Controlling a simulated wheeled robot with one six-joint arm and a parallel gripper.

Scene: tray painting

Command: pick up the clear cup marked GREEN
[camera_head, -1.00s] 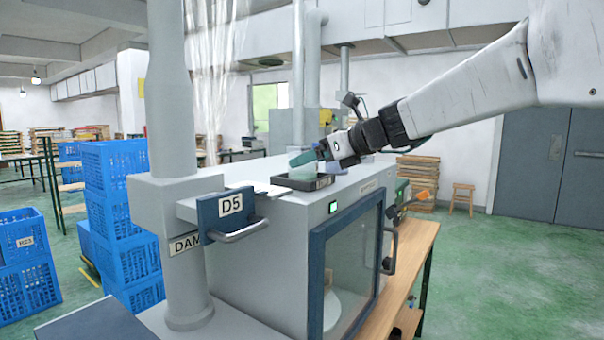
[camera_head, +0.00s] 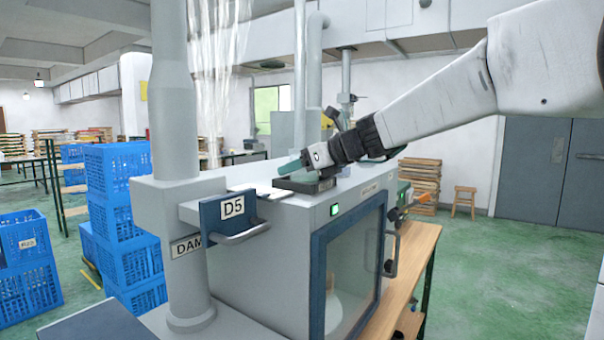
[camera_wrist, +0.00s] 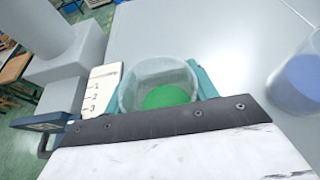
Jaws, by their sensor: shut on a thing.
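The clear cup (camera_wrist: 160,72) with green at its bottom is in the middle of the wrist view. The teal fingers of my gripper (camera_wrist: 163,85) stand on both sides of it and are shut on it. No GREEN lettering can be read on the cup. The cup cannot be made out there.
Another clear cup with blue in it (camera_wrist: 298,85) stands to the right in the wrist view. A card with the numbers 1, 2, 3 (camera_wrist: 97,92) lies left of the held cup.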

